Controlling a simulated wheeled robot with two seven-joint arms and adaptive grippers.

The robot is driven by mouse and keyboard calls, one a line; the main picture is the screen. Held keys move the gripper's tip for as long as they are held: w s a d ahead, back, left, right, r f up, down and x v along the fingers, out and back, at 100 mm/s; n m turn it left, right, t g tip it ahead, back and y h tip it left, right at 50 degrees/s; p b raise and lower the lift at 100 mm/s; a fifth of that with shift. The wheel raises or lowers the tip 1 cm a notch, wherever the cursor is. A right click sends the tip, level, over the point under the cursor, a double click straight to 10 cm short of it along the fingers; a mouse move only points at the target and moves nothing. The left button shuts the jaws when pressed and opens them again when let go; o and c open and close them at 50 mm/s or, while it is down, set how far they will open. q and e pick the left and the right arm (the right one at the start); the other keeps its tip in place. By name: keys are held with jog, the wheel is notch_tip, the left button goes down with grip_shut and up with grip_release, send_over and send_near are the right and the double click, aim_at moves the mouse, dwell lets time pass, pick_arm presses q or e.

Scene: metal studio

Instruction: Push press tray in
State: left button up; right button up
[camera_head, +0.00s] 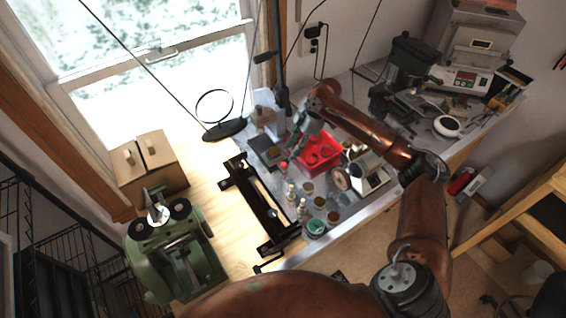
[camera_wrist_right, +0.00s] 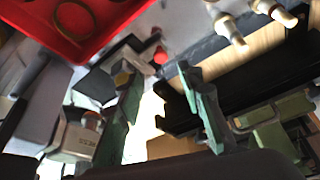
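A dark, flat, square tray-like piece (camera_head: 267,151) lies on the metal worktop beside a red bin. I take it for the press tray, but its edges are partly unclear. In the right wrist view a dark plate with a small yellow patch (camera_wrist_right: 122,74) shows just beyond the fingers and may be the same piece. My right gripper (camera_head: 294,142) reaches over the worktop between that piece and the red bin. In the wrist view its two green fingers (camera_wrist_right: 158,78) stand apart with nothing between them. I cannot tell whether they touch anything. My left gripper is out of view.
The red bin (camera_head: 319,154) sits close to the right gripper. A black rail frame (camera_head: 262,208) and small bottles and jars (camera_head: 316,226) stand nearer. A green machine (camera_head: 172,250) and wooden boxes (camera_head: 150,168) are at left. Bare wood (camera_head: 215,205) lies between.

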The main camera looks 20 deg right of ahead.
aim_at(284, 164)
jog(key=x, duration=0.6)
jog(key=shift+s+f, duration=0.15)
jog(key=shift+f, duration=0.25)
jog(key=shift+a+f, duration=0.1)
jog(key=shift+f, duration=0.2)
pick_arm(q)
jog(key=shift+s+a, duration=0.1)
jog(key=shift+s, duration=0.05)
pick_arm(e)
jog(key=shift+c, duration=0.3)
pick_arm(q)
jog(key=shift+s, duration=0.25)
pick_arm(e)
grip_shut()
